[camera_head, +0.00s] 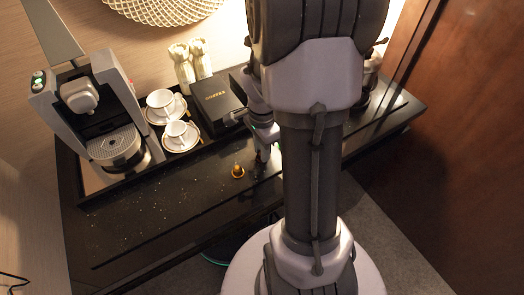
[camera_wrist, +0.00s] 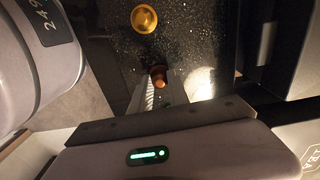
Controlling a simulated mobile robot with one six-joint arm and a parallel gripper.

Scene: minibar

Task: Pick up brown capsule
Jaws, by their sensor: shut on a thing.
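The brown capsule (camera_wrist: 158,77) shows in the wrist view at the fingertips of my gripper (camera_wrist: 160,84). My gripper is shut on it. In the head view my gripper (camera_head: 262,155) is low over the black counter, and the brown capsule is too small and dark there to make out. A gold capsule (camera_wrist: 144,19) lies apart from my gripper near the top of the wrist view. In the head view this gold capsule (camera_head: 238,171) stands on the counter, just left of my gripper.
A coffee machine (camera_head: 105,115) stands at the left of the black counter (camera_head: 150,220). Two white cups on saucers (camera_head: 180,136), a black box (camera_head: 217,98) and white holders (camera_head: 190,65) stand along the back. The counter's front left is clear. My arm hides part of the right side.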

